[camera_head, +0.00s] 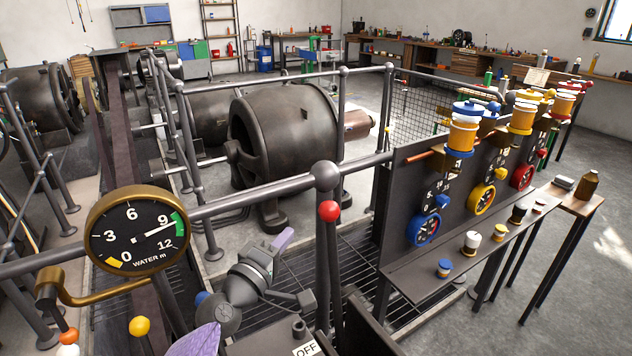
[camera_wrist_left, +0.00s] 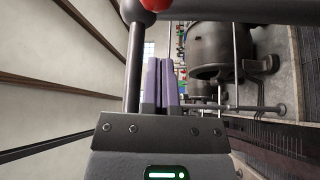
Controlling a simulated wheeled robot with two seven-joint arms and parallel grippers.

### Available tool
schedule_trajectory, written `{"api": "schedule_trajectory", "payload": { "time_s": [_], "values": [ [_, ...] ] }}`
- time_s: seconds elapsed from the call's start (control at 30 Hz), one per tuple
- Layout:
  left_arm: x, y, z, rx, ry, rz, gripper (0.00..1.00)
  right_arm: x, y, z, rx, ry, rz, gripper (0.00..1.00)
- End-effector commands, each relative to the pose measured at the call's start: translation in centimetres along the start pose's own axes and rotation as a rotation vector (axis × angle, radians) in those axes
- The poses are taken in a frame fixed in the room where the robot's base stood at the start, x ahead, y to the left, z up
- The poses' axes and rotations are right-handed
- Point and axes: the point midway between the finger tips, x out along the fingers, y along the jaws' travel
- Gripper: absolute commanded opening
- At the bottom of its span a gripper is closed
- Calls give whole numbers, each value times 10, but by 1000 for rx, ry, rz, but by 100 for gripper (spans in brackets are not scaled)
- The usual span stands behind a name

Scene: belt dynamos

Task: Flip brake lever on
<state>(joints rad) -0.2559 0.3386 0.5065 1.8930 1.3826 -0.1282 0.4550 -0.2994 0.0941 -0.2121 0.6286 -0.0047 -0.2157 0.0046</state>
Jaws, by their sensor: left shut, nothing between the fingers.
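A dark lever with a red ball knob (camera_head: 328,211) stands nearly upright at the bottom centre of the head view. An "OFF" label (camera_head: 306,349) is on the dark housing near its foot; no other wording on it can be read. My left gripper (camera_head: 284,239) is left of this lever, with its purple fingers shut and empty. In the left wrist view, the shut fingers (camera_wrist_left: 161,85) are beside the lever's rod (camera_wrist_left: 133,65), apart from it in the picture; the red knob (camera_wrist_left: 156,4) is at the top edge.
A grey railing (camera_head: 250,202) crosses behind the lever. A panel of coloured dials (camera_head: 425,228) with a shelf is at right. Large dynamos (camera_head: 285,130) stand beyond.

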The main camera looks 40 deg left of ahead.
Motion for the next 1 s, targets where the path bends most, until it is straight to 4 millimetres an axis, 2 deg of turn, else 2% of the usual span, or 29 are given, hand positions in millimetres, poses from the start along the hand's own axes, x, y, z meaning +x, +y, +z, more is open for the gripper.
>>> {"api": "schedule_trajectory", "payload": {
  "time_s": [0.37,0.47,0.8,1.0],
  "values": [
    [3,2,-1,-10,2,5,0,-1,4,10,-2,-22,7,81],
    [16,3,-1,-10,3,7,0,-4,4,9,-2,-20,7,81],
    [81,1,-1,-9,2,5,0,-2,5,7,-1,-15,8,81],
    [98,1,-1,-9,2,3,0,1,5,7,0,-15,7,81]
  ]
}}
